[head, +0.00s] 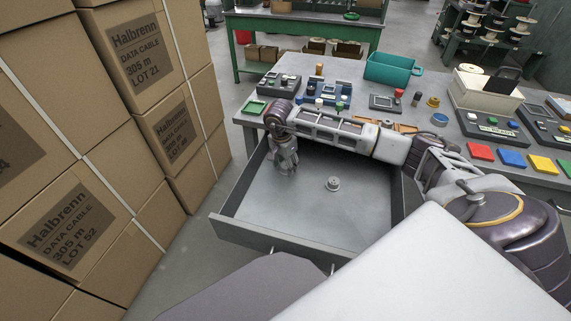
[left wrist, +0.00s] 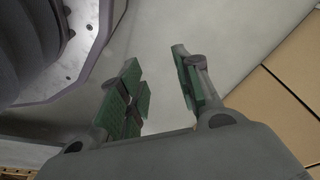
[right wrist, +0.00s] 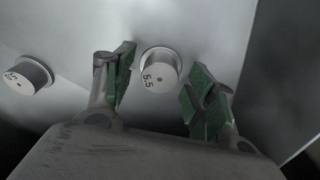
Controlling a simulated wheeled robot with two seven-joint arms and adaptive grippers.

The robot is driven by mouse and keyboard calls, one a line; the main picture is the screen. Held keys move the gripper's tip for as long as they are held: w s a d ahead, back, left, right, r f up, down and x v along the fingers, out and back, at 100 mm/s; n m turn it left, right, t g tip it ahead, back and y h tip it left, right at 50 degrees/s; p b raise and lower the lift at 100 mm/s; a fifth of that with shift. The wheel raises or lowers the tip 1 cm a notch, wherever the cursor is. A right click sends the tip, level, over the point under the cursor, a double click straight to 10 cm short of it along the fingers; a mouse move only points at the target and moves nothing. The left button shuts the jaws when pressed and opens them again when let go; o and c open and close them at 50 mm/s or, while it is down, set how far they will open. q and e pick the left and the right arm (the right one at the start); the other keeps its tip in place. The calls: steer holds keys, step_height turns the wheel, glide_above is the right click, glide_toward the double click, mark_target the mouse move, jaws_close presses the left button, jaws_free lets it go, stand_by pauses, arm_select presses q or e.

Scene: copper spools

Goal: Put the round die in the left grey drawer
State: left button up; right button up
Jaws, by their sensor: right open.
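The grey drawer (head: 300,205) stands pulled out below the table. A small round metal die (head: 332,183) lies on its floor, right of my right gripper (head: 285,170), which reaches down into the drawer space. In the right wrist view, a round die marked 5.5 (right wrist: 160,72) shows between the open fingers (right wrist: 160,78), with no clear contact. A second round piece (right wrist: 28,76) lies to the left, its marking hard to read. My left gripper (left wrist: 158,95) is open and empty in its wrist view, over bare floor; the head view does not show it.
Stacked cardboard boxes (head: 125,65) stand at the left, close to the drawer. My right arm crosses the drawer's back.

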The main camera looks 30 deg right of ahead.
mark_target(283, 168)
steer(key=shift+r, duration=0.4)
arm_select(q)
steer(key=f, duration=0.1)
steer(key=a+f, duration=0.1)
steer(key=s+f+p, duration=0.1)
steer(key=shift+s+a, duration=0.1)
steer(key=shift+a, duration=0.2)
arm_select(e)
step_height(283, 168, up, 11)
steer(key=a, duration=0.1)
steer(key=shift+s+a, duration=0.15)
steer(key=shift+a, duration=0.05)
arm_select(q)
steer(key=shift+s+f, duration=0.1)
